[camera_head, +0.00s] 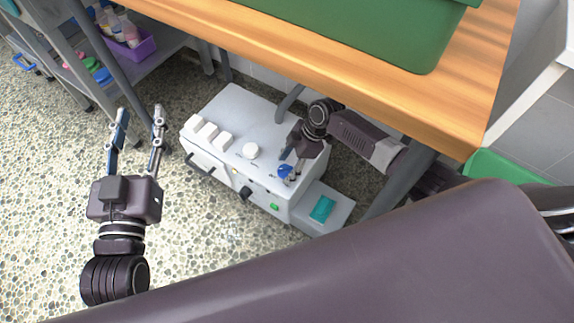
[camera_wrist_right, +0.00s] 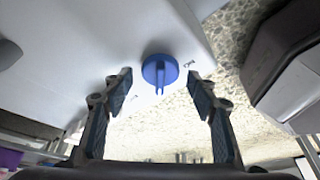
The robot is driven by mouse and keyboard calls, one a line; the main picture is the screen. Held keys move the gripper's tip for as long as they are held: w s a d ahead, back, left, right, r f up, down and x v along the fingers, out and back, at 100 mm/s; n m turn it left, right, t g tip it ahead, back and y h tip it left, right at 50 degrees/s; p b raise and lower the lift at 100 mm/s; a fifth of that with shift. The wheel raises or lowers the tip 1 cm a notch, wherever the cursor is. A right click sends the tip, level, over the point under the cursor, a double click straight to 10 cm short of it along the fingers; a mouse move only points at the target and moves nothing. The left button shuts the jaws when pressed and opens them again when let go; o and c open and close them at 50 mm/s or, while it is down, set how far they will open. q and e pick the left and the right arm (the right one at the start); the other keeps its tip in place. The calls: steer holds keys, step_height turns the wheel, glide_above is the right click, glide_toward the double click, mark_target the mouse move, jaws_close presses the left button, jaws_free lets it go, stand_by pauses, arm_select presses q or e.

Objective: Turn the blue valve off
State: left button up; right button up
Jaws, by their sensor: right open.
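The blue valve (camera_head: 285,171) is a small round knob on the front right edge of a white machine (camera_head: 240,113) under the wooden table. In the right wrist view the valve (camera_wrist_right: 160,70) shows as a blue disc with a narrow handle, between and beyond the fingertips. My right gripper (camera_head: 291,163) is beside the valve at the machine; in its wrist view the fingers (camera_wrist_right: 162,80) are spread apart with nothing between them. Whether a finger touches the valve cannot be told. My left gripper (camera_head: 138,112) is open and empty above the pebbled floor, left of the machine.
The wooden table (camera_head: 300,45) with a green bin (camera_head: 390,35) stands over the machine's back side. A grey box with a teal top (camera_head: 322,208) adjoins the machine's right. A shelf with a purple basket (camera_head: 135,50) is at upper left. The floor in front is clear.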

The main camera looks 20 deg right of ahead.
steer(key=v, duration=1.2)
steer(key=shift+s, duration=0.1)
